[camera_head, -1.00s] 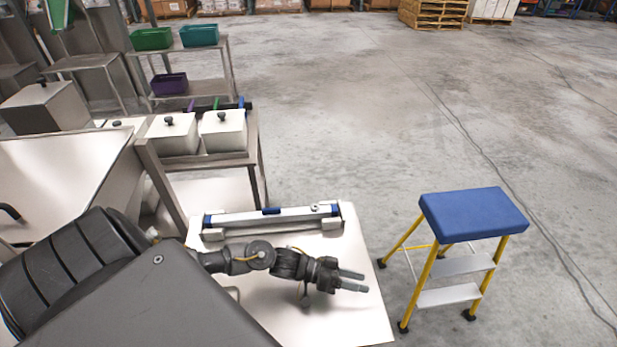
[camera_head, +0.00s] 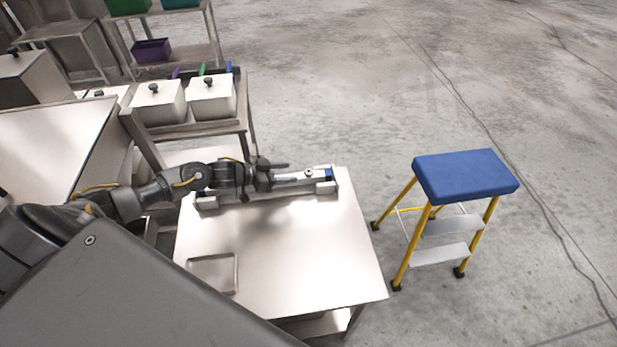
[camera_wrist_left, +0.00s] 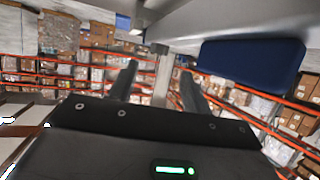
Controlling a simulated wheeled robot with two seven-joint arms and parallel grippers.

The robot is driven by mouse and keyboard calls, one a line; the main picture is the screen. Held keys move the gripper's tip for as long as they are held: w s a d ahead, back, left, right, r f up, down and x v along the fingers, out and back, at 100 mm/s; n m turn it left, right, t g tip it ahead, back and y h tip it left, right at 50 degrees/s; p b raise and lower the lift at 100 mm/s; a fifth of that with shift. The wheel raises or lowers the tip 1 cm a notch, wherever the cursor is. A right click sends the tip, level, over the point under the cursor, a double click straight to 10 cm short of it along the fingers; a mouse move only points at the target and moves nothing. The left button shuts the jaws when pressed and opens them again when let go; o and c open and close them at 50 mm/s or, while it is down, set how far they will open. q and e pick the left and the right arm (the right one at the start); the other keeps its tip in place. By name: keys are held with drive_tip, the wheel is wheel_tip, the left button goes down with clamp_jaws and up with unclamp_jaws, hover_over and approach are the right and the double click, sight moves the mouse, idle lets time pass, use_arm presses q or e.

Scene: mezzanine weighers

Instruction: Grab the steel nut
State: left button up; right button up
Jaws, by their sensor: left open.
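The steel nut (camera_head: 309,173) is a small grey ring-like piece on top of a long silver bar (camera_head: 290,178), near its right end, in the head view. The bar lies along the back of a steel table (camera_head: 290,250). My left gripper (camera_head: 283,172) is over the bar, to the left of the nut and apart from it, with its fingers pointing right toward it. In the left wrist view my left gripper (camera_wrist_left: 160,88) shows two dark fingers spread apart with nothing held. I cannot make out the nut there. My right gripper is not in view.
A shallow metal tray (camera_head: 213,287) lies at the table's left front; the table's middle is clear. A yellow step stool with a blue seat (camera_head: 465,172) stands to the right. White lidded bins (camera_head: 212,99) stand behind. Open floor lies behind and right.

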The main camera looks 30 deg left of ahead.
sight(308, 171)
use_arm(q)
drive_tip(key=b+x, duration=0.4)
drive_tip(key=x, duration=0.2)
drive_tip(key=shift+s+f, duration=0.1)
drive_tip(key=shift+f, duration=0.05)
drive_tip(key=shift+d+b, duration=0.1)
drive_tip(key=shift+b, duration=0.2)
drive_tip(key=shift+c, duration=0.2)
clamp_jaws()
drive_tip(key=shift+r, duration=0.2)
